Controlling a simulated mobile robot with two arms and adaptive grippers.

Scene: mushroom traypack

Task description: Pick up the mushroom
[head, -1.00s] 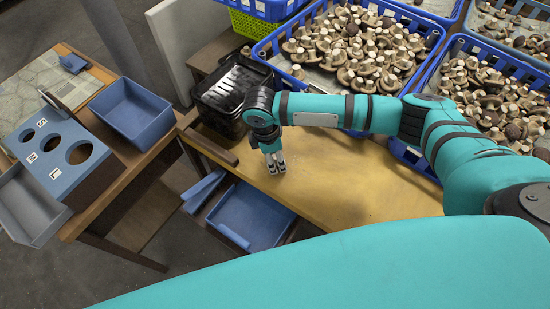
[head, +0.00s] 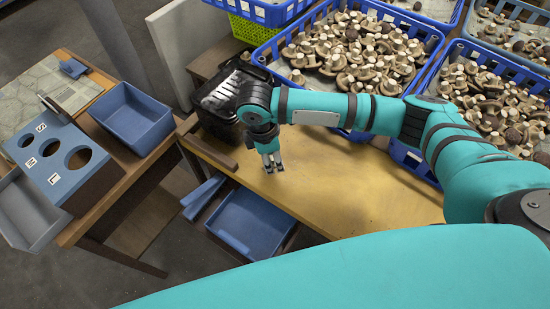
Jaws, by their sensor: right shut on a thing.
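Many mushrooms (head: 355,52) with pale stems and brown caps lie in a blue crate (head: 268,50) at the upper middle. More lie in a second blue crate (head: 437,62) at the right. My right gripper (head: 272,168) points down over the yellow table top (head: 335,185), left of and in front of the crates. It is shut on a mushroom, which is too small and covered by the fingers to make out clearly. My left gripper is not in view.
Black trays (head: 225,98) are stacked just left of my right wrist. A blue sizing box with round holes (head: 60,160) and a blue bin (head: 131,118) stand on the left table. Another blue bin (head: 250,222) sits below the yellow table. The yellow top's middle is bare.

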